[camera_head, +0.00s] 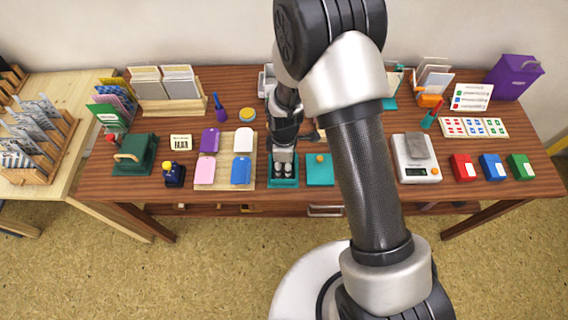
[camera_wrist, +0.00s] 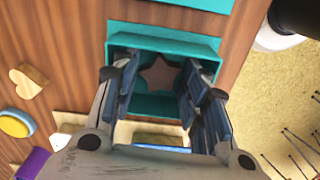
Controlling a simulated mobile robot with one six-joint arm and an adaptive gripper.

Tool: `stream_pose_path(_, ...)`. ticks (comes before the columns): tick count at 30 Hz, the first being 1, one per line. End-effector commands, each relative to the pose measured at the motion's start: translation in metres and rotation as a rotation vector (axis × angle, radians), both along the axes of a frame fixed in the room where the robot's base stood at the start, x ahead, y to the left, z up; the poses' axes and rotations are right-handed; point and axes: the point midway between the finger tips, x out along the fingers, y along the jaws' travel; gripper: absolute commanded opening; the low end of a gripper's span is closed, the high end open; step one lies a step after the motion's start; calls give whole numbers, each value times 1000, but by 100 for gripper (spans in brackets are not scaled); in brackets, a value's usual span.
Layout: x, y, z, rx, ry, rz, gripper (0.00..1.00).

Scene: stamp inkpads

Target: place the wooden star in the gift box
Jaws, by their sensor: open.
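The teal gift box (camera_wrist: 207,42) is open in the wrist view, below my gripper. The brown wooden star (camera_wrist: 160,73) shows inside it, between and beyond my fingers, apparently on the box floor. My gripper (camera_wrist: 158,92) is open, with one finger on each side of the star. I cannot tell whether the fingertips touch the box walls. In the head view my gripper (camera_head: 283,168) points down into the gift box (camera_head: 283,184), and the star is hidden there. A flat teal lid (camera_head: 320,169) with a small knob lies just right of the box.
Left of the box is a board with coloured pads (camera_head: 223,172). A scale (camera_head: 416,172) and red, blue and green inkpads (camera_head: 492,167) are to the right. A wooden heart (camera_wrist: 28,80) and a round yellow-topped tin (camera_wrist: 15,123) lie nearby in the wrist view.

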Motion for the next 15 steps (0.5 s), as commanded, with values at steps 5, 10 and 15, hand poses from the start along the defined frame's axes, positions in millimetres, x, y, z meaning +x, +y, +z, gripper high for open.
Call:
stream_pose_path(5,0,0,2,0,0,0,41)
stream_pose_path(10,1,0,23,1,-2,0,41)
stream_pose_path(15,1,0,62,2,-4,0,41)
